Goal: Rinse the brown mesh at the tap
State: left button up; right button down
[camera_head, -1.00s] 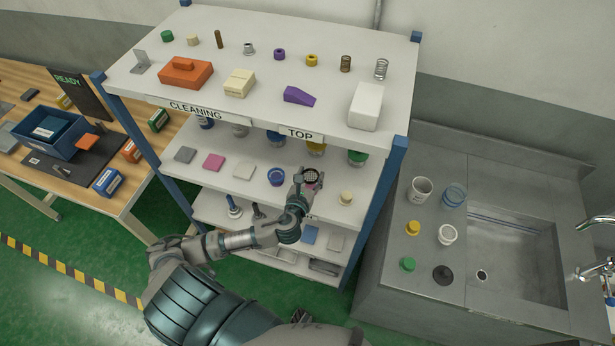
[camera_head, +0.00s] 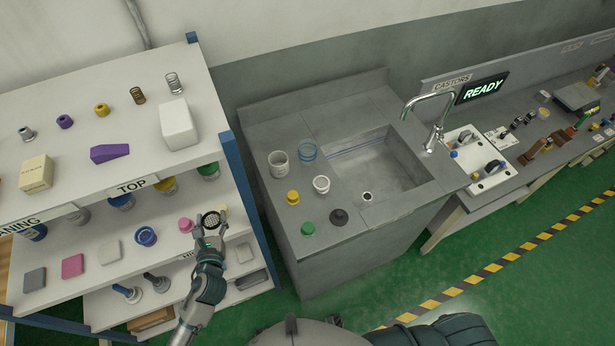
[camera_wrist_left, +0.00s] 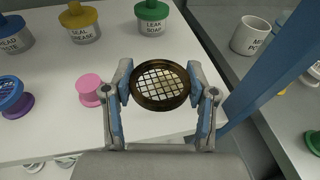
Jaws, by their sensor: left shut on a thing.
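The brown mesh (camera_wrist_left: 161,84) is a round brown ring with a square grid across it. My left gripper (camera_wrist_left: 162,88) is shut on it, a finger on each side of the ring. In the head view the left gripper (camera_head: 212,232) holds the mesh (camera_head: 211,219) over the front edge of a shelf below the TOP board. My right gripper is not in view.
A blue shelf post (camera_head: 245,190) stands between the gripper and the sink counter. A pink spool (camera_wrist_left: 89,88) stands near the mesh.

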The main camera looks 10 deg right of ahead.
aim_at(452, 155)
jog(key=k+l, duration=0.1)
jog(key=l, duration=0.4)
jog(key=l+u, duration=0.1)
jog(key=l, duration=0.35)
jog(key=k+l+u, duration=0.1)
jog(key=l, duration=0.4)
jog(key=k+l, duration=0.2)
jog(key=l, duration=0.25)
jog(key=i+l+u, duration=0.1)
jog(key=l, duration=0.3)
jog(key=i+l, duration=0.15)
jog(key=l, duration=0.25)
jog(key=i+l+u, duration=0.15)
jog(key=l, duration=0.7)
jog(key=i+u, duration=0.05)
